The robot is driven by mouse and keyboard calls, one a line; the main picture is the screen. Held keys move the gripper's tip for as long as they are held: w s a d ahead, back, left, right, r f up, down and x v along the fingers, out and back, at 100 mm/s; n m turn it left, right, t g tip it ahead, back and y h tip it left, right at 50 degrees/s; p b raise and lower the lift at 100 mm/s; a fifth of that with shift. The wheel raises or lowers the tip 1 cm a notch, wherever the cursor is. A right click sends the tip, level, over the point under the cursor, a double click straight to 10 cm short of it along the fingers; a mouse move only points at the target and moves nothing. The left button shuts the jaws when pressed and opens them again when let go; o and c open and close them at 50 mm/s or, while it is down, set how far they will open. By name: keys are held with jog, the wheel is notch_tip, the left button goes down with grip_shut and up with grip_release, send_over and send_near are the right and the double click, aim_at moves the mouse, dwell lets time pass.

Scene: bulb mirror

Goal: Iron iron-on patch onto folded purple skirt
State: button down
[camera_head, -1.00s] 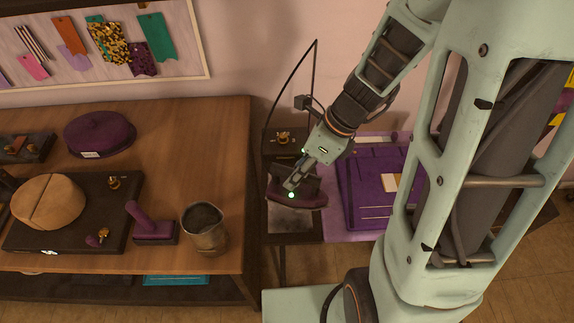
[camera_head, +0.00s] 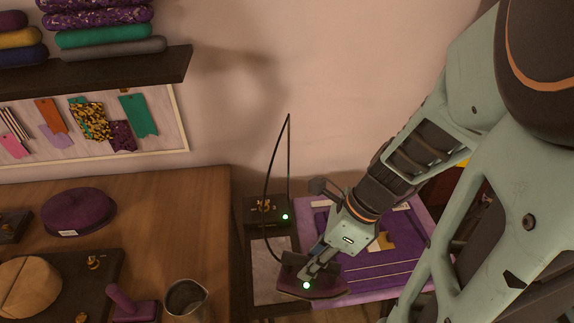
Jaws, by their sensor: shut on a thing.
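My gripper (camera_head: 318,270) is shut on the dark purple iron (camera_head: 325,287), at the near left edge of the purple ironing surface (camera_head: 415,206). The fingers hide part of the iron, and its green light shows. I cannot tell whether the iron touches what is under it. The folded purple skirt (camera_head: 400,262) lies on the surface, partly hidden by my arm. A yellowish piece (camera_head: 385,241), possibly the iron-on patch, lies on the skirt just right of my gripper.
The grey rest plate (camera_head: 270,258) and a dark box (camera_head: 262,211) with a lit green light stand left of the skirt. A black cord loops above them. The wooden table (camera_head: 190,200) at left holds a metal cup (camera_head: 185,298) and a purple hat (camera_head: 78,211).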

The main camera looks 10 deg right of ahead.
jog(key=c, duration=2.5)
grip_release()
grip_shut()
jog(key=shift+w, duration=0.1)
jog(key=w+d+f+m+t+h+b, duration=0.1)
jog(key=w+d+m+t+b, duration=0.1)
jog(key=w+d+m, duration=0.4)
jog(key=w+d+f+m+t+h+b, duration=0.1)
jog(key=w+d+m, duration=0.6)
jog(key=d, duration=0.9)
jog(key=shift+w+f+t+h+b, duration=0.15)
jog(key=shift+w+t+h+b, duration=0.25)
jog(key=shift+w+t+b, duration=0.25)
jog(key=shift+s+d, duration=0.1)
jog(key=shift+s, duration=0.05)
notch_tip(320, 180, down, 7)
jog(key=b, duration=0.4)
jog(key=shift+b, duration=0.4)
jog(key=shift+f, duration=0.5)
